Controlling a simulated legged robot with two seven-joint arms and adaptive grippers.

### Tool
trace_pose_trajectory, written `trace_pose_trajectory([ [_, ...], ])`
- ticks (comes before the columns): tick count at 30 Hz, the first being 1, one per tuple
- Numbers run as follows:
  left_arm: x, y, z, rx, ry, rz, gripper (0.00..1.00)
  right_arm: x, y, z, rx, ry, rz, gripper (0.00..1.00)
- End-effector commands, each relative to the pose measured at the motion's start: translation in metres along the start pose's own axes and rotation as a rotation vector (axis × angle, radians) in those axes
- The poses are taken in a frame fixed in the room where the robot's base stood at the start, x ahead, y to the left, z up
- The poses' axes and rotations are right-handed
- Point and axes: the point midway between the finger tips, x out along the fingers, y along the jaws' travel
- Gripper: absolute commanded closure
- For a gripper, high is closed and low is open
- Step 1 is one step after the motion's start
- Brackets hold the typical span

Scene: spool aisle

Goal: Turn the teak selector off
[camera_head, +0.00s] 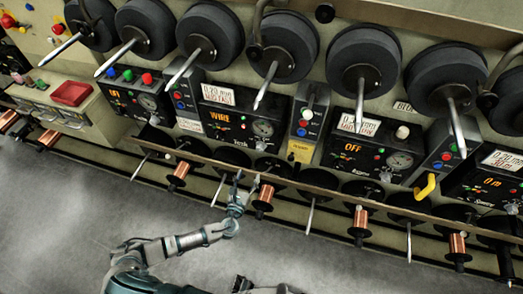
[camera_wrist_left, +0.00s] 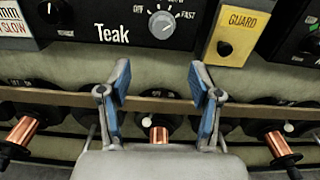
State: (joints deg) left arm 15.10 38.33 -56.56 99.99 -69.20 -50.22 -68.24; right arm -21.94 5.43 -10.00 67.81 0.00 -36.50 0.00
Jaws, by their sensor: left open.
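The teak selector (camera_wrist_left: 161,24) is a round grey knob on the black panel marked Teak (camera_wrist_left: 112,35). OFF is printed to its upper left and FAST to its right; its pointer seems to be near the top, but exactly where is hard to read. In the head view the Teak panel (camera_head: 236,129) shows an orange WIRE display. My left gripper (camera_head: 247,177) is open and empty, below the panel. In the left wrist view its blue-padded fingers (camera_wrist_left: 162,88) stand apart, below the knob and clear of it.
A long rail (camera_wrist_left: 70,97) runs across below the panel, with copper spools (camera_wrist_left: 159,134) under it. A yellow GUARD block (camera_wrist_left: 232,38) sits right of the Teak panel. Black rollers on spindles (camera_head: 285,47) stick out above. Grey floor (camera_head: 70,225) lies open in front.

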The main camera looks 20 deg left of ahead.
Motion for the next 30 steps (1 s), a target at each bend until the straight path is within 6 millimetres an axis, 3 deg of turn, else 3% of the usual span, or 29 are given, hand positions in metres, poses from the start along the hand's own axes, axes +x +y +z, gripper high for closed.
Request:
trace_pose_trajectory([
  [6,0.056,-0.003,0.001,0.001,-0.003,0.002,0.36,-0.003,-0.007,-0.009,0.003,0.008,-0.009,0.6],
  [15,0.116,-0.001,-0.001,-0.002,0.0,0.001,0.36,-0.016,-0.002,-0.027,0.006,0.019,-0.003,0.6],
  [21,0.133,0.0,-0.001,-0.004,0.001,0.002,0.36,-0.021,-0.002,-0.033,0.007,0.021,-0.001,0.6],
  [30,0.135,-0.001,0.0,-0.004,0.002,0.001,0.36,-0.022,-0.001,-0.034,0.006,0.019,-0.002,0.6],
])
